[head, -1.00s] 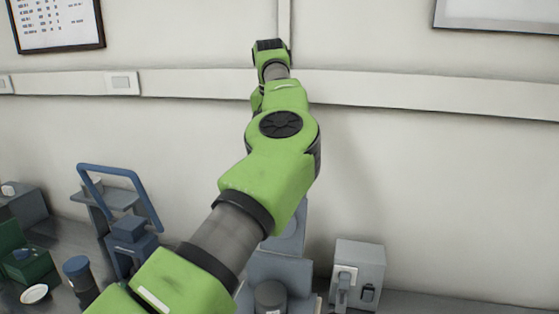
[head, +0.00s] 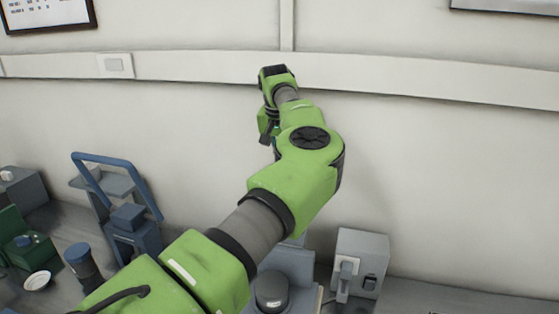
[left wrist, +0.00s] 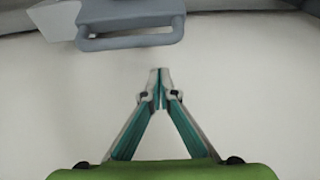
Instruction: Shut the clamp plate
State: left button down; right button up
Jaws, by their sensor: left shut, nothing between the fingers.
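In the left wrist view, my left gripper (left wrist: 160,72) is shut and empty, its fingertips together in front of a pale surface. A blue-grey part with a bar handle (left wrist: 130,41) shows at the top of that view, beyond the fingertips and apart from them; it may be the clamp plate, but I cannot tell for sure. In the head view, my left arm reaches up in front of the wall, and its gripper (head: 265,138) is mostly hidden behind the wrist. A blue-grey device (head: 286,262) stands partly hidden behind the arm. My right gripper is not in view.
A device with a blue loop frame (head: 152,190) stands on the bench at left, beside a dark blue-capped cylinder (head: 80,262), a green box (head: 30,252) and a white dish (head: 38,281). A grey switch box (head: 360,265) stands right of the arm. The bench right of it looks clear.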

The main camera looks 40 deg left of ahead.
pick_arm(q)
jog(key=s+d, duration=0.1)
jog(key=s+p, duration=0.1)
jog(key=s, duration=0.1)
jog(key=shift+d+r, duration=0.2)
jog(key=shift+d, duration=0.2)
